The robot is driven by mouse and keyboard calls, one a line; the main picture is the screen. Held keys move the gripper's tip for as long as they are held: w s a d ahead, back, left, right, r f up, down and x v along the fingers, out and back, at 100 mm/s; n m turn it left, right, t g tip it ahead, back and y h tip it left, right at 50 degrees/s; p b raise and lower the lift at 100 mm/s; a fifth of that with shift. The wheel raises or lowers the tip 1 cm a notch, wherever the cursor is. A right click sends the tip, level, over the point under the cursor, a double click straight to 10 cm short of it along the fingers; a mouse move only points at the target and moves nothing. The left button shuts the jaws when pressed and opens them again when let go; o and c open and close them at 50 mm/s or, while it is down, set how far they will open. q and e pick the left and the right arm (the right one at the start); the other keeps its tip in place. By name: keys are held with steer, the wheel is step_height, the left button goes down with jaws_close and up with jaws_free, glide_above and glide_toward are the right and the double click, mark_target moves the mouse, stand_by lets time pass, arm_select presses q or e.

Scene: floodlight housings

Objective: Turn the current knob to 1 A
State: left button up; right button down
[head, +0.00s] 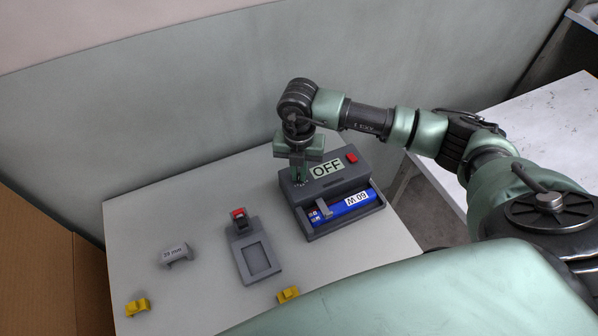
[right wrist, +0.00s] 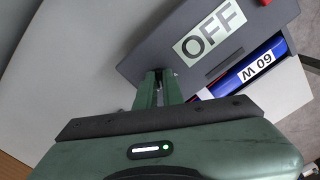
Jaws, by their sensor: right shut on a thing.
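The grey device (head: 293,194) stands at the back right of the table, with an OFF panel (head: 326,170) on its top; the panel is also large in the right wrist view (right wrist: 209,35). My right gripper (head: 299,181) points down onto the left part of the device's top, left of the OFF panel. Its fingers (right wrist: 158,82) are shut on the current knob, which they hide. Small pale marks show around the fingertips, too small to read, so the knob's setting cannot be told. My left gripper is not in view.
A red button (head: 351,158) sits on the device's right. A blue cylinder marked 60 W (head: 343,205) lies in its front bay. A grey fixture with a red clip (head: 258,258), a grey block (head: 175,255) and yellow pieces (head: 137,307) (head: 288,294) are on the table (head: 210,298). A wall stands behind.

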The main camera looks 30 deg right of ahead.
mark_target(299, 176)
steer(key=shift+w+m, duration=0.1)
steer(key=shift+m, duration=1.1)
steer(key=c, duration=1.5)
jaws_free()
steer(key=shift+c, duration=0.2)
steer(key=shift+r, duration=0.15)
step_height(299, 176, up, 8)
steer(key=shift+f+b, duration=0.2)
steer(key=shift+b, duration=0.7)
